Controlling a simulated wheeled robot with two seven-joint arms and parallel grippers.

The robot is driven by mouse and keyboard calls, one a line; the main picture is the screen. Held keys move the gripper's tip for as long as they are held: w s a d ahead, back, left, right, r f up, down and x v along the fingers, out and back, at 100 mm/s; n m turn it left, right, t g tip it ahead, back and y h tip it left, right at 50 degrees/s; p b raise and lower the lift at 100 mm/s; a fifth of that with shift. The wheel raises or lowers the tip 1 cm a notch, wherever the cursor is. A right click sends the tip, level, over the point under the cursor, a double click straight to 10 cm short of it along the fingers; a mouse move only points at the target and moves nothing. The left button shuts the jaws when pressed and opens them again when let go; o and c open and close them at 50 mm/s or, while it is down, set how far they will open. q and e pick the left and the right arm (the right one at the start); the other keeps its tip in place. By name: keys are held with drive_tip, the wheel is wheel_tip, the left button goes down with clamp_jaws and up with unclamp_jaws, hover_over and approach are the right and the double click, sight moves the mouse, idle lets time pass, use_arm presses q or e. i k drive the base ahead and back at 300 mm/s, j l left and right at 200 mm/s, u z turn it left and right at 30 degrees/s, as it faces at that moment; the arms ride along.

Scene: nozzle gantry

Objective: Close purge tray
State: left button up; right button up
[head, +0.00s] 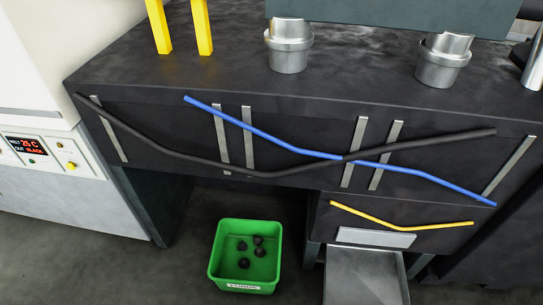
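The purge tray appears to be the flat grey metal tray (365,282) at the lower right. It sticks out toward me from under the dark cabinet, and its near end is cut off by the bottom edge of the picture. A pale grey plate (375,238) sits on the dark front just above it. I cannot tell whether this plate is part of the tray. Neither of my grippers shows in the head view.
A green bin (246,284) with several dark lumps stands on the floor left of the tray. Black, blue (265,137) and yellow (400,223) hoses cross the dark cabinet front. Metal nozzles (288,52) and yellow posts (203,28) are above. A white cabinet (75,180) stands left.

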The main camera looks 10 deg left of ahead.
sight(368, 286)
drive_tip(key=j+z, duration=0.2)
drive_tip(key=z, duration=0.25)
drive_tip(key=j+z, duration=0.15)
drive_tip(key=z, duration=0.35)
drive_tip(key=k+j+z, duration=0.1)
drive_tip(key=z, duration=0.35)
